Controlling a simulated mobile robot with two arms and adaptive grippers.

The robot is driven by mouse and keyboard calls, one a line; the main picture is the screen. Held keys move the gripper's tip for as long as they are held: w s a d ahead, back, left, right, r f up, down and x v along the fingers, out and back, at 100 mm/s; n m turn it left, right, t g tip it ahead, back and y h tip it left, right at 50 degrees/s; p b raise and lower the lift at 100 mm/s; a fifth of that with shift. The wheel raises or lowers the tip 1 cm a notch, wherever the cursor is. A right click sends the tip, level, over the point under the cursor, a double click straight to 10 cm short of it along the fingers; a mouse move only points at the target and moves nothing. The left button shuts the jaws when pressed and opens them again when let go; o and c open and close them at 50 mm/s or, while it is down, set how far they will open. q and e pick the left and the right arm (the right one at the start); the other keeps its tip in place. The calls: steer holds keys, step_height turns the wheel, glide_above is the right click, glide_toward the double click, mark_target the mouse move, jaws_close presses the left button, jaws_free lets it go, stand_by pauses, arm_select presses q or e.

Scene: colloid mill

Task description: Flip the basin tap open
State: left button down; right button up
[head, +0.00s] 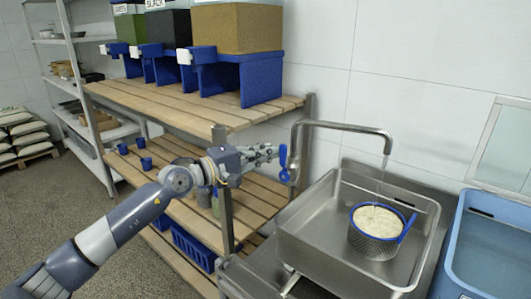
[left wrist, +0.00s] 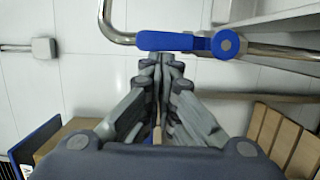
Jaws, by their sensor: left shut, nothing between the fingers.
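The basin tap (head: 345,126) is a bent steel pipe over the sink, and it also shows in the left wrist view (left wrist: 118,28). Its blue lever (head: 283,162) hangs down at the tap's left end in the head view. In the left wrist view the lever (left wrist: 172,42) lies across the picture just beyond my fingertips. My left gripper (head: 274,153) is shut and empty beside the lever; its fingertips (left wrist: 163,62) are very close, and I cannot tell if they touch. A faint thin streak shows below the spout; I cannot tell if it is water. My right gripper is out of view.
The steel basin (head: 310,245) holds a blue-rimmed strainer (head: 372,247) with pale contents. A wooden rack (head: 175,115) with blue-based bins stands left, its post close to my left arm. A blue tub (head: 490,240) is at the right. Small blue cups (head: 146,163) stand on the rack.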

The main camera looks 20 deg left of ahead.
arm_select(q)
steer(key=v, duration=1.2)
stand_by(0.3)
stand_by(0.3)
